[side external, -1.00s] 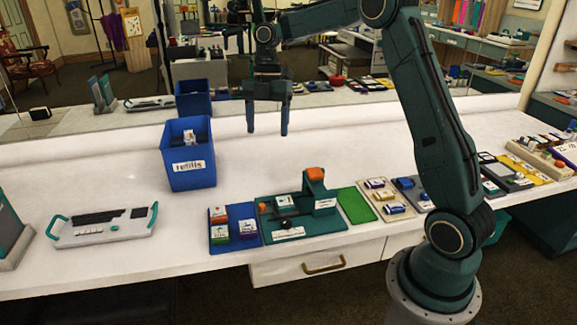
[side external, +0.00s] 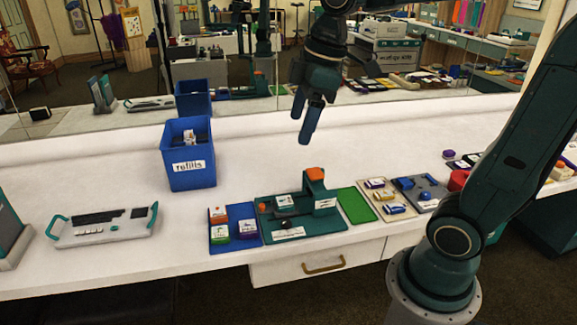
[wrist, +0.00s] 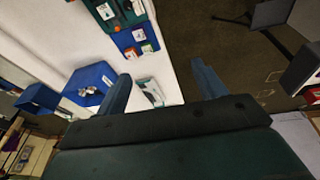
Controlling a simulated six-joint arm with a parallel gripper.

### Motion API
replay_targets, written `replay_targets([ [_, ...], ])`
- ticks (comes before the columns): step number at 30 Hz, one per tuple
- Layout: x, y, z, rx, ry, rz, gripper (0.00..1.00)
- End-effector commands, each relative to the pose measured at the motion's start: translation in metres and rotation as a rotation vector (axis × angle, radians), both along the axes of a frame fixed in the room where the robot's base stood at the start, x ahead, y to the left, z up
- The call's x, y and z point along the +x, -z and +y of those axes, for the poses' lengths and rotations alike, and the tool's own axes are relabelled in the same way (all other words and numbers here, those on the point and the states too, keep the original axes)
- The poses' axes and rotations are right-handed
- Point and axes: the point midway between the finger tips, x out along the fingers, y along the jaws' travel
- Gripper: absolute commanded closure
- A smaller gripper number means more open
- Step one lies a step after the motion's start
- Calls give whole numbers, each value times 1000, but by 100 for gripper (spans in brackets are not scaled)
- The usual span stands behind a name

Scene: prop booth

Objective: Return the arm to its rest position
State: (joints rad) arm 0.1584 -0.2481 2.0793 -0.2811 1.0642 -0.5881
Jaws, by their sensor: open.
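My gripper (side external: 308,118) hangs in the air above the back of the white table, right of the blue refills bin. Its fingers point down and nothing is between them. In the wrist view my gripper (wrist: 163,90) shows its two fingers wide apart, with floor and table edge beyond. My arm reaches up from its base at the right front.
The blue refills bin (side external: 189,171) holds some small white items. A green fixture board (side external: 262,228) with an orange-topped post stands between a blue tray (side external: 221,238) and a green mat (side external: 356,206). A white keyboard-like tray (side external: 103,232) lies left. A mirror lines the back.

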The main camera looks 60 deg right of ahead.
Motion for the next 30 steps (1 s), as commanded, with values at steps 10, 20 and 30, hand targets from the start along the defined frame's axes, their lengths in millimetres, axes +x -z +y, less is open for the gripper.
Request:
replay_targets([
  [10,-67,9,9,64,359,-106,30],
  [20,-109,29,4,143,622,-188,30],
  [30,-115,33,2,160,671,-202,30],
])
